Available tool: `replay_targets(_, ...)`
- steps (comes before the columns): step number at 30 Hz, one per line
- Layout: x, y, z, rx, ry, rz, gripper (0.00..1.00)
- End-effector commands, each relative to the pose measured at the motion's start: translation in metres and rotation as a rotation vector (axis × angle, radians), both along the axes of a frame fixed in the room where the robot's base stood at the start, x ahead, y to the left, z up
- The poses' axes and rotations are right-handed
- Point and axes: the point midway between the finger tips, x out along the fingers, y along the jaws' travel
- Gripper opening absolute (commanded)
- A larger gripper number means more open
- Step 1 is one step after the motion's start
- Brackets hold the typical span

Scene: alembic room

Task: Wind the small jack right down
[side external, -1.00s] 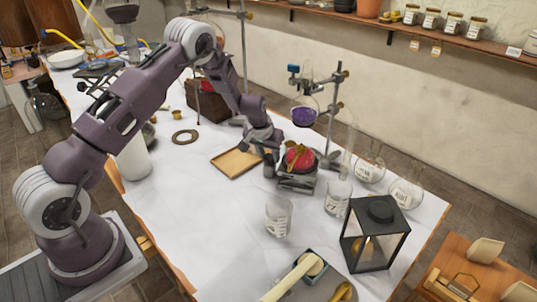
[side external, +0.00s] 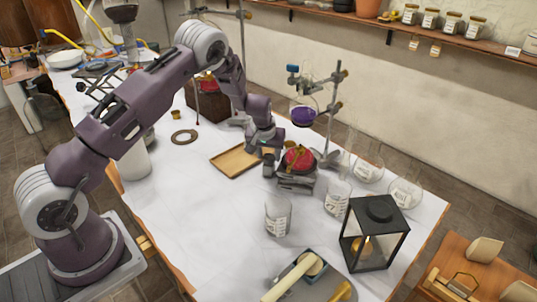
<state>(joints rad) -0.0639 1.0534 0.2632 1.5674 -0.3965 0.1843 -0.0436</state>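A small dark jack (side external: 297,182) stands on the white-covered table, right of the middle. A red rounded object with a gold-coloured piece on it (side external: 298,158) rests on the jack's top. The jack looks low, but its linkage is too small to make out. My gripper (side external: 268,167) points down close against the jack's left side. I cannot tell whether it touches the jack or its knob, or how far apart its fingers are. The knob itself cannot be made out.
A wooden tray (side external: 232,161) lies just left of my gripper. A stand (side external: 332,120) holds a purple flask (side external: 303,115) behind the jack. Glass beakers (side external: 278,215) and a black lantern (side external: 374,236) stand nearer the front. The table's left middle is mostly clear.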

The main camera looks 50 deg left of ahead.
Motion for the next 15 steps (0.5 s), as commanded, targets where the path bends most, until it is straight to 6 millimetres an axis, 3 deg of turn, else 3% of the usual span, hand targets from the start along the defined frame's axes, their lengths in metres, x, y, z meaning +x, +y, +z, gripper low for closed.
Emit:
replay_targets(9, 0.0, -0.001, 0.002, -0.001, -0.001, -0.002, 0.59)
replay_targets(15, -0.01, -0.008, 0.034, 0.0, -0.002, -0.002, 0.59)
